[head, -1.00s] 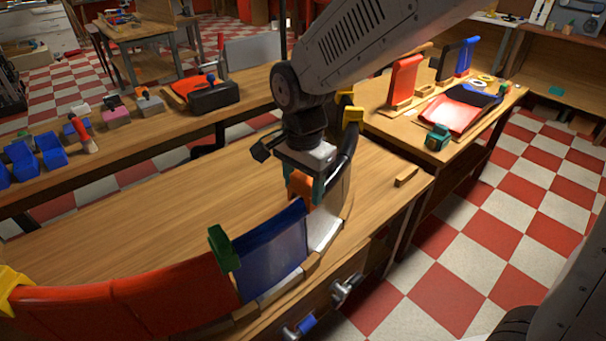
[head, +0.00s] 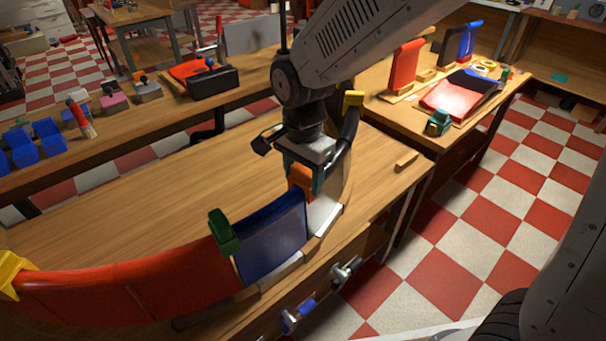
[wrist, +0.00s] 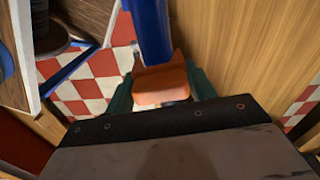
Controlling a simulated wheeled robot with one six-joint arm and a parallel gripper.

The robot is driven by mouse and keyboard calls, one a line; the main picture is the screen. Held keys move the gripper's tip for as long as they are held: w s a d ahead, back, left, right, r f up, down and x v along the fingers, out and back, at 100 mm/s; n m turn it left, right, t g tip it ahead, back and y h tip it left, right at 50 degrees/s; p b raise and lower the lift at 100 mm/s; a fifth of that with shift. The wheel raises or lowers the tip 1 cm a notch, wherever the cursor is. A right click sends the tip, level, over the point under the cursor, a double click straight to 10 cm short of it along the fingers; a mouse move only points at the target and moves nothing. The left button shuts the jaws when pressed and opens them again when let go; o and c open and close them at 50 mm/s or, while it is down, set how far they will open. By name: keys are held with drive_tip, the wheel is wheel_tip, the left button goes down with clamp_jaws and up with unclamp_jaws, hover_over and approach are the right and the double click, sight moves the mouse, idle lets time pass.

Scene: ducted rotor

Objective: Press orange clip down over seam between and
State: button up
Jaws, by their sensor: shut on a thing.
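My gripper (head: 302,181) is shut on the orange clip (head: 300,176) at the top right corner of the blue panel (head: 270,240). In the wrist view the orange clip (wrist: 160,84) sits between the green fingertips, at the end of the blue panel's top edge (wrist: 150,30). A white panel (head: 325,205) stands to the right of the blue one, partly behind my gripper. The clip appears at the seam between them; I cannot tell how fully it is seated. A green clip (head: 223,233) sits over the seam between the blue panel and the red panels (head: 130,293).
A yellow clip (head: 12,273) is at the far left end of the curved wall. A yellow clip (head: 353,98) and a dark panel (head: 348,135) stand beside my gripper on the right. The bench top (head: 170,200) behind the wall is mostly clear.

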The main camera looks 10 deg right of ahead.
sight(303, 169)
drive_tip(key=shift+f, duration=0.1)
drive_tip(key=o, duration=1)
drive_tip(key=shift+o, duration=0.2)
wheel_tip(303, 169, up, 8)
drive_tip(key=shift+f, duration=0.1)
